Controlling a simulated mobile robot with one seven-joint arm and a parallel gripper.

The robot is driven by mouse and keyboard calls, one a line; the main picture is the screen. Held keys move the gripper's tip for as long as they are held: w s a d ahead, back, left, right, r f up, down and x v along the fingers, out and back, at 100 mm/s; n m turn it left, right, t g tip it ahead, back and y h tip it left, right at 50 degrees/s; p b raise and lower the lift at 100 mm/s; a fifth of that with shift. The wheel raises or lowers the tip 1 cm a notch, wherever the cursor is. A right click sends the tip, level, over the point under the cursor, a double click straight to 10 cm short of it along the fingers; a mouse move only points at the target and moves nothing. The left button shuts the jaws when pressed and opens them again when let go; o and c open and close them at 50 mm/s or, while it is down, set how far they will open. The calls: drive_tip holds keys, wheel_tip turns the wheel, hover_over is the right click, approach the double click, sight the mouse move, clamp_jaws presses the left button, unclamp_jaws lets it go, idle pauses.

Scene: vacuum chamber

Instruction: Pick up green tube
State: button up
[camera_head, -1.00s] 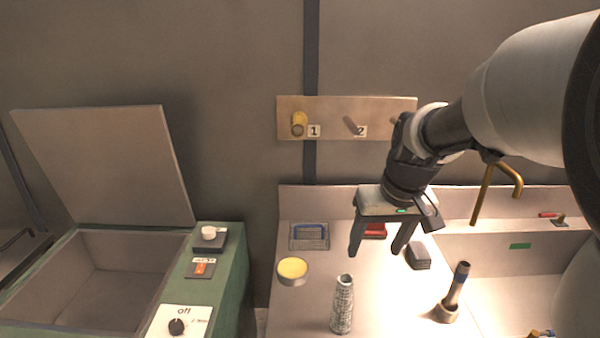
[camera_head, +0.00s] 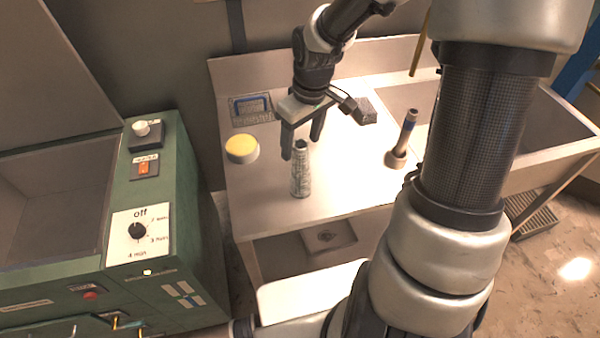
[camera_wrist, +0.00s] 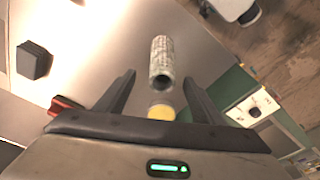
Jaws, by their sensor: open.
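A pale grey-green patterned tube (camera_head: 300,174) stands upright near the front edge of the counter. No other tube of clear green shows. My gripper (camera_head: 301,149) is open and empty, just behind the tube's top in the head view, with its fingers pointing down. In the wrist view the tube (camera_wrist: 162,56) lies ahead, between the lines of my two fingers (camera_wrist: 160,76), its dark open mouth facing the camera. The tube looks apart from both fingers; the exact gap cannot be told.
A yellow-topped round container (camera_head: 241,149) stands left of the tube. A blue-banded tube stands in a brown holder (camera_head: 397,158) to the right. A dark block (camera_head: 366,110) lies behind. A green machine (camera_head: 175,190) stands left of the counter (camera_head: 345,185).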

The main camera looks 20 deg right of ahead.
sight(299, 159)
drive_tip(key=shift+w+f, duration=0.1)
drive_tip(key=shift+f, duration=0.8)
drive_tip(key=f, duration=0.4)
drive_tip(key=shift+a, duration=0.25)
drive_tip(key=shift+w+f, duration=0.1)
drive_tip(key=shift+f, duration=0.55)
drive_tip(key=c, duration=1.4)
